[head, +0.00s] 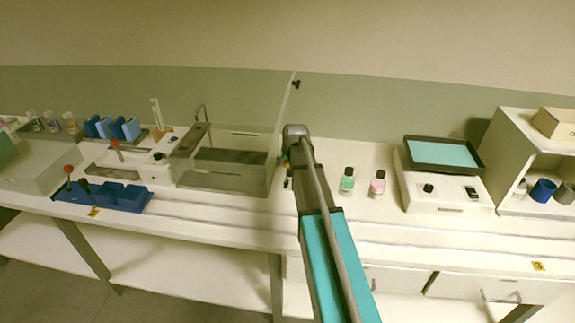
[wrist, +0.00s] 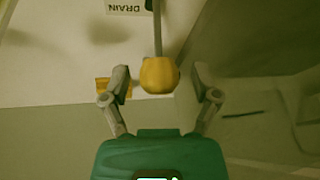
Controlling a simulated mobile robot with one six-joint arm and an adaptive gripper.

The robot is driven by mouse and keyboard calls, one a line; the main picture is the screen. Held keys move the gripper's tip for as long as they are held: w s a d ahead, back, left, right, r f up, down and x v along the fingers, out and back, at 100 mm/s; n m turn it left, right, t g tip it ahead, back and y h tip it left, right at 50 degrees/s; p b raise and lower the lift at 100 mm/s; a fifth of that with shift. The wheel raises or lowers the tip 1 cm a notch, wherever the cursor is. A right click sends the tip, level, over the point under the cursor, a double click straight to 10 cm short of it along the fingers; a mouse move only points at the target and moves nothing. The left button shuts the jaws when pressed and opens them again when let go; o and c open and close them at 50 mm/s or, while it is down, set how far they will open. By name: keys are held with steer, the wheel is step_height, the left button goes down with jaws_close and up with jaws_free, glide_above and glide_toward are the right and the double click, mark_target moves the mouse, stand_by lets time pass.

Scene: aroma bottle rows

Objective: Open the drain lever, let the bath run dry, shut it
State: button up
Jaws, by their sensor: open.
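The drain lever is a grey rod with a yellow knob (wrist: 159,75) at its end, seen in the wrist view below a label reading DRAIN (wrist: 126,6). My gripper (wrist: 160,92) is open, with one finger on each side of the knob and gaps to both. The clear-walled bath (head: 225,178) stands on the bench left of centre in the head view, with a dark band inside; I cannot tell its water level. My gripper (head: 287,172) is at the bath's right end there, mostly hidden by my arm, and the lever is hardly visible.
A green bottle (head: 347,181) and a pink bottle (head: 378,183) stand right of my arm. Further right are a device with a teal-topped tray (head: 442,153) and a white shelf (head: 505,150).

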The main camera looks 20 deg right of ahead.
jaws_close()
stand_by(0.3)
